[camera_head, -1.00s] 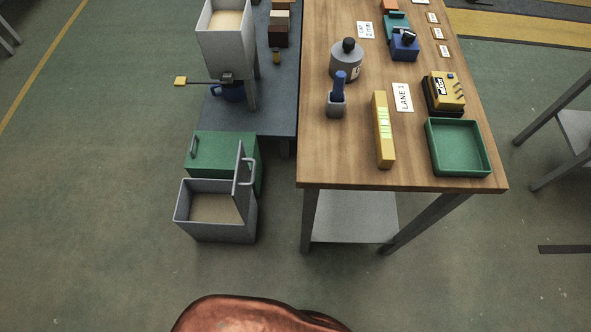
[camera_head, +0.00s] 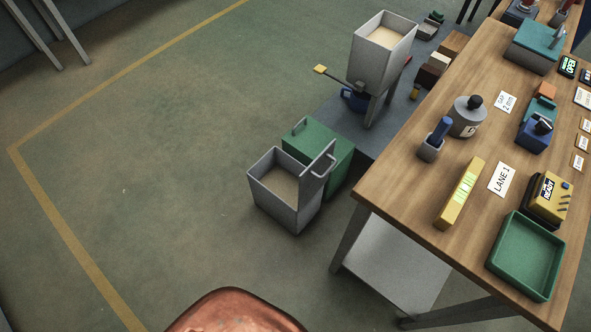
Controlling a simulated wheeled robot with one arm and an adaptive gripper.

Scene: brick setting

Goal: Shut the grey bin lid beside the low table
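The grey bin (camera_head: 284,205) stands on the floor at the middle of the head view, in front of a green box. Its grey lid (camera_head: 317,172) is hinged on the bin's right side and stands upright, with a handle on its right face. The bin's open top shows a tan filling. The low table (camera_head: 358,132) is a dark blue-grey surface just behind the green box. A copper-coloured rounded part at the bottom edge seems to be mine. My gripper is not in view.
The green box (camera_head: 326,152) with a handle stands right behind the bin. A grey hopper (camera_head: 375,62) stands on the low table. A wooden workbench (camera_head: 405,185) with trays and tools fills the right. The floor (camera_head: 150,190) left of the bin is clear.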

